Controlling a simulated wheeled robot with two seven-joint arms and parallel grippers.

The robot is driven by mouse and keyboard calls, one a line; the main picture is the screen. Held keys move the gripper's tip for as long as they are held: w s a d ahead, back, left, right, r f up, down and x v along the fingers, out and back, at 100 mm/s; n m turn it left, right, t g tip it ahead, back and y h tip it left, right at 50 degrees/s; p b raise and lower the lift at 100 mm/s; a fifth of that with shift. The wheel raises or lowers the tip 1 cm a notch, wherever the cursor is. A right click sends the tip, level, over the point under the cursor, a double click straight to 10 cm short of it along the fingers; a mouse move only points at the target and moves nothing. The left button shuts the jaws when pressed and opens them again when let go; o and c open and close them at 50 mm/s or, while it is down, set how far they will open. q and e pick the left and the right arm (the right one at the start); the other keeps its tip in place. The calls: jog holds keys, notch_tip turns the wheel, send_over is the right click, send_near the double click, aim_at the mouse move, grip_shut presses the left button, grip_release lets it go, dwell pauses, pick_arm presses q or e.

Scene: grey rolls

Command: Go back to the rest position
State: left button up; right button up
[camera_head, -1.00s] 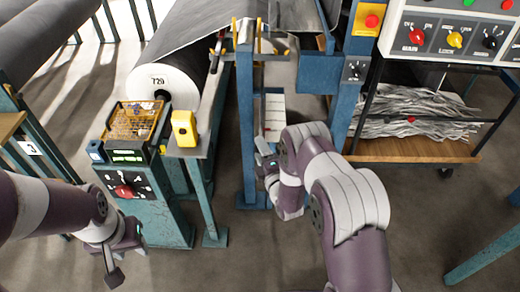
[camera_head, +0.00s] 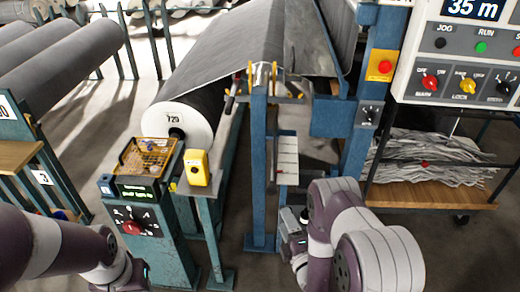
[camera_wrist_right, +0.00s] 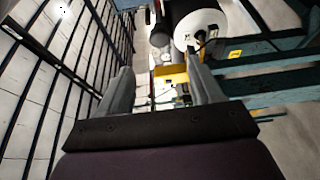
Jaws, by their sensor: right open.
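My right gripper (camera_head: 291,222) is in front of the blue machine frame, low in the middle of the head view, and touches nothing that I can see. In the right wrist view its two fingers (camera_wrist_right: 160,85) are spread apart with nothing between them. My left gripper (camera_head: 125,283) is at the bottom edge of the head view, below the green control post. It is mostly cut off, so its fingers are hidden.
A grey roll marked 729 (camera_head: 178,128) lies behind the green control post (camera_head: 150,225) and a yellow device (camera_head: 197,168). A blue frame (camera_head: 259,170) stands in the middle. A control panel (camera_head: 462,60) and a wooden shelf (camera_head: 430,195) with grey strips are at right.

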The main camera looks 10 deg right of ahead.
jog(key=s+d+f+m+g+h, duration=0.1)
jog(key=s+f+m+g+h, duration=0.1)
jog(key=s+f+m+g, duration=0.7)
jog(key=s+r+m+g, duration=0.8)
jog(key=r+m+g, duration=0.15)
jog(key=r, duration=0.25)
notch_tip(320, 180, up, 8)
jog(key=a+t+p, duration=0.1)
jog(key=t, duration=0.1)
jog(key=shift+w+m, duration=0.3)
jog(key=shift+m, duration=0.05)
